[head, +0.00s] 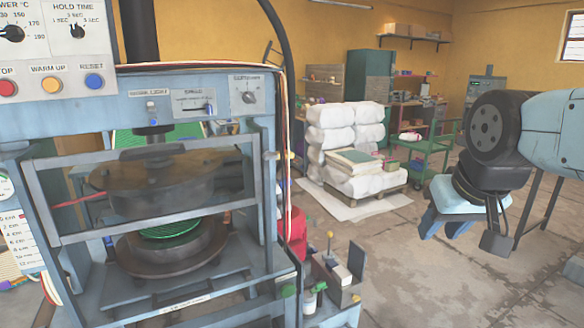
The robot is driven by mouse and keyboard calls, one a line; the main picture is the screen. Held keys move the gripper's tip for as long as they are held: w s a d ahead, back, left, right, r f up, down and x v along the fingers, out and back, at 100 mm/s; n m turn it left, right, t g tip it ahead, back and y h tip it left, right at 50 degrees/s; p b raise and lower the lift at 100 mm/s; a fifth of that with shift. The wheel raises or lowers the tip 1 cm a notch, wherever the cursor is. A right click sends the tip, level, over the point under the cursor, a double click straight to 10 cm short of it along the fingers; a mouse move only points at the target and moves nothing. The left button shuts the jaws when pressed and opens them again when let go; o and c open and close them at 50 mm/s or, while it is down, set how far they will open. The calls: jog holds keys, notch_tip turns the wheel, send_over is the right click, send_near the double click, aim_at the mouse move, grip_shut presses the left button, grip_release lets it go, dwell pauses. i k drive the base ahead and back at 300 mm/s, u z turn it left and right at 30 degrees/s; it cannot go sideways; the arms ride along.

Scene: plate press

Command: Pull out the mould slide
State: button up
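The press (270,110) stands at the left, with a round upper mould (155,185) above a round lower mould (135,262). The lower mould sits on a flat metal plate low in the press, which looks like the mould slide (120,296). A green ribbed disc (170,230) lies on the lower mould. A framed see-through guard (150,226) hangs across the front of the moulds and covers part of them. My gripper (444,229) is at the right, well apart from the press. It points down with its fingers spread and nothing seen between them.
A control panel with red, orange and blue buttons (51,83) is at upper left. A small stand with bottles (335,285) is beside the press at lower right. White sacks (340,135) on a pallet and a green cart (430,150) stand behind. The floor at right is clear.

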aim_at(144, 268)
jog(key=u, duration=1.15)
jog(key=k, duration=1)
jog(key=u, duration=0.3)
jog(key=i, duration=1)
jog(key=z, duration=0.05)
